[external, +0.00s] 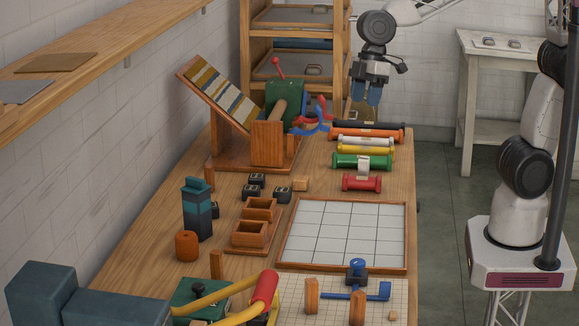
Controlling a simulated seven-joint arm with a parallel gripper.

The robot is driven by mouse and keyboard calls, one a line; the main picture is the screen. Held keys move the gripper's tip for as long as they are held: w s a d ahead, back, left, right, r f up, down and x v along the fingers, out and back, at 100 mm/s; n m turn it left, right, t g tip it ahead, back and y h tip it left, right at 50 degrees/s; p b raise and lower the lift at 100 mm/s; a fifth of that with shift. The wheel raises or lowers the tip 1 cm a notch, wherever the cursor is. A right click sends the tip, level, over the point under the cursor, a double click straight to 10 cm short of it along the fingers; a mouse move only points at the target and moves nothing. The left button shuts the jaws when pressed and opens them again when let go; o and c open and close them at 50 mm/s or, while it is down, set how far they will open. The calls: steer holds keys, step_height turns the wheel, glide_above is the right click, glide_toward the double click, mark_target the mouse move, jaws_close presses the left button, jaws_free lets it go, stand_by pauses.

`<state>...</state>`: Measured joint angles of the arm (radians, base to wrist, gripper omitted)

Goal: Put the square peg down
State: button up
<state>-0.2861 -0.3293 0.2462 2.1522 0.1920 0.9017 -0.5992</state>
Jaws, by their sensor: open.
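My gripper (366,97) hangs pointing down over the far right end of the wooden table (150,245), and its blue fingers are open. A tan, wood-coloured shape (361,114) shows just below and between the fingers; I cannot tell if it is a peg or whether the fingers touch it. No piece is clearly recognisable as the square peg. A small wooden block (301,184) lies mid-table, and an upright wooden block (216,264) stands near the front left of the gridded tray (405,238).
Coloured skein rods (361,162) lie in a row near my gripper. A winding stand with a green drum (284,104) is to their left. Wooden bins (248,234), dark small blocks (283,194) and a stacked blue-grey tower (197,209) stand mid-table. The gridded tray is empty.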

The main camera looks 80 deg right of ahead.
steer(key=s+d+f+m+t+h, duration=0.1)
steer(key=s+d+m+h, duration=0.1)
steer(key=s+d+m, duration=0.7)
steer(key=s+d, duration=0.8)
steer(key=s, duration=0.2)
steer(key=shift+d+f, duration=0.2)
steer(key=shift+f, duration=0.2)
